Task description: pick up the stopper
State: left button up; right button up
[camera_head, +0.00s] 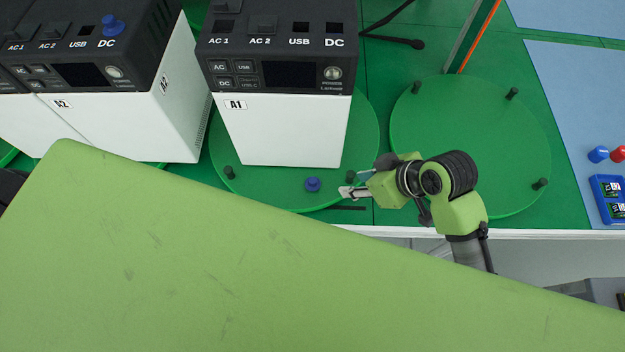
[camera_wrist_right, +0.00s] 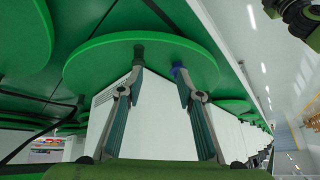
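A small blue stopper (camera_head: 313,184) sits on the green turntable (camera_head: 290,190), in front of the white power unit marked A1 (camera_head: 290,130). My right gripper (camera_head: 346,192) is just to the right of this stopper, apart from it in the head view, and empty. In the right wrist view its fingers (camera_wrist_right: 160,82) are spread open. There the blue stopper (camera_wrist_right: 177,71) shows at the right fingertip, partly hidden by it. Another blue stopper (camera_head: 113,25) is on top of a unit at the left, by its DC label. My left gripper is not in view.
Black pegs (camera_head: 229,173) stand on the turntable's rim. An empty turntable (camera_head: 470,150) with pegs is to the right. A blue stopper (camera_head: 598,154), a red one (camera_head: 618,153) and a blue box (camera_head: 608,198) are at the far right.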

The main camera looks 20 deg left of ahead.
aim_at(314, 180)
jog(key=a+r+n+g, duration=0.2)
jog(key=a+r+n, duration=0.2)
jog(key=r+n, duration=0.1)
jog(key=x, duration=0.4)
jog(key=p+x, duration=0.1)
jog(key=x, duration=0.3)
jog(key=shift+s, duration=0.25)
jog(key=shift+w+p+x, duration=0.1)
jog(key=shift+p+x, duration=0.4)
jog(key=shift+x, duration=0.8)
jog(key=shift+w+p+x, duration=0.15)
jog(key=shift+p+x, duration=0.3)
jog(key=shift+x, duration=0.9)
jog(key=shift+a, duration=0.1)
jog(key=c, duration=0.6)
